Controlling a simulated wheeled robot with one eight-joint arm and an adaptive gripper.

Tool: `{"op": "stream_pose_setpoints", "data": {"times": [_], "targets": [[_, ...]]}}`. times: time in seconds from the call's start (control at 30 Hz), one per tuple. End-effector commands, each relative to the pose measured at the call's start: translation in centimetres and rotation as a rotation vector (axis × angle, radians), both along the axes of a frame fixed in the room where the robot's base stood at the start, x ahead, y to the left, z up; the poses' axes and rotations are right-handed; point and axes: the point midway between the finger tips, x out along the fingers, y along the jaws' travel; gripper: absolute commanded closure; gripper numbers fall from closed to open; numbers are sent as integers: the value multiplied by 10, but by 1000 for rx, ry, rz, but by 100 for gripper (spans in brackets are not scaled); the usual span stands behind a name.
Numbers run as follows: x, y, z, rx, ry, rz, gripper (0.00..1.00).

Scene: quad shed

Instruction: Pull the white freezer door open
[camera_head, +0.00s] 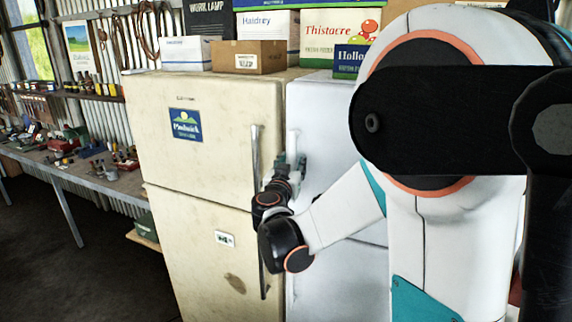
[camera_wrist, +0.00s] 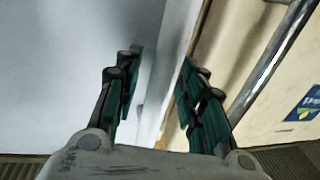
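The white freezer door (camera_head: 318,112) stands just right of the cream fridge and looks shut. Its pale upright handle (camera_head: 292,143) is near its left edge. My gripper (camera_head: 290,160) is at this handle, partly covering its lower part. In the wrist view my gripper (camera_wrist: 161,60) is open, its dark green fingers apart on either side of the white edge. The white door face (camera_wrist: 60,70) fills the left there. I cannot tell whether either finger touches the handle. My arm hides much of the door's right side in the head view.
The cream fridge (camera_head: 215,130) stands close on the left, its long metal handle (camera_head: 255,160) beside my gripper; this handle also shows in the wrist view (camera_wrist: 270,58). Boxes (camera_head: 262,57) sit on top. A tool-covered workbench (camera_head: 85,165) is at far left, with open floor before it.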

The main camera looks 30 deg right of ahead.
Motion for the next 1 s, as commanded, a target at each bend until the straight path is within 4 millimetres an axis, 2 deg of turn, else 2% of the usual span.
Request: {"op": "stream_pose_setpoints", "data": {"times": [0.37, 0.53, 0.83, 1.0], "targets": [[4, -3, 0, 0, 0, 1, 63], [4, -3, 0, 0, 0, 1, 100], [2, 1, 0, 0, 0, 9, 100], [-6, 19, 0, 1, 1, 49, 100]]}}
